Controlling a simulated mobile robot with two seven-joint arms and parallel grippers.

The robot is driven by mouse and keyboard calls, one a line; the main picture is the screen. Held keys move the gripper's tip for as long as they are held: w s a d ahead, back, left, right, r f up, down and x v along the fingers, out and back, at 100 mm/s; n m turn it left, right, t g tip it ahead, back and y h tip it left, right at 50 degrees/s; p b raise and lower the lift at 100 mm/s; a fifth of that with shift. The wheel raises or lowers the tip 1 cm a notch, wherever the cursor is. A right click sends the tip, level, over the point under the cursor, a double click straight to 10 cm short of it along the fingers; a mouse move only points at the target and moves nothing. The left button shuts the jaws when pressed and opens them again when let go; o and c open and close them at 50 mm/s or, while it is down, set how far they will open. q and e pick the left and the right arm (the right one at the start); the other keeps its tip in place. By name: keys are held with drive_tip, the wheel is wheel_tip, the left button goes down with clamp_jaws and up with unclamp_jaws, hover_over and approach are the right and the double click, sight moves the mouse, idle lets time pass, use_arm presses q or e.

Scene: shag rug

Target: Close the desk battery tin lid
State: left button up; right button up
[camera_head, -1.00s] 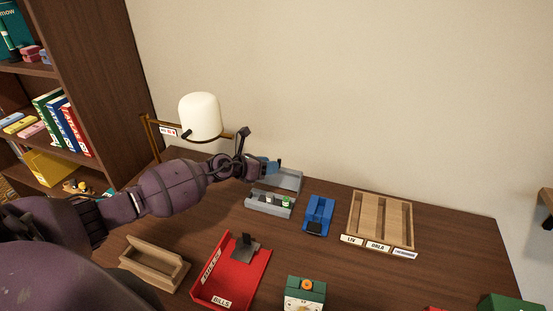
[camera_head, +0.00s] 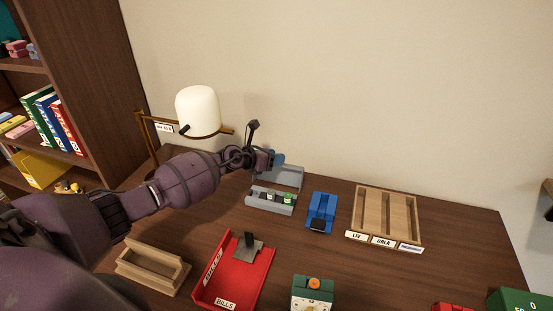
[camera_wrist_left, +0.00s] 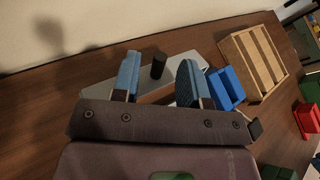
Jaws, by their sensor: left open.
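The grey battery tin (camera_head: 271,200) stands at the back of the desk with its lid (camera_head: 288,178) raised at the rear. A few small batteries (camera_head: 288,198) show inside it. My left gripper (camera_head: 272,158) is at the upper left of the raised lid. In the left wrist view, the left gripper (camera_wrist_left: 158,78) is open, with its two blue fingers apart. The grey lid (camera_wrist_left: 175,69) with a dark knob (camera_wrist_left: 158,66) shows beyond and between the fingers. I cannot tell whether a finger touches it. My right gripper is not in view.
A blue holder (camera_head: 321,212) stands just right of the tin, and a wooden slotted tray (camera_head: 385,240) further right. A lamp (camera_head: 198,112) stands at the back left.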

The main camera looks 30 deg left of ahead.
use_arm(q)
drive_tip(key=shift+w+d+f, duration=0.15)
drive_tip(key=shift+w, duration=0.25)
clamp_jaws()
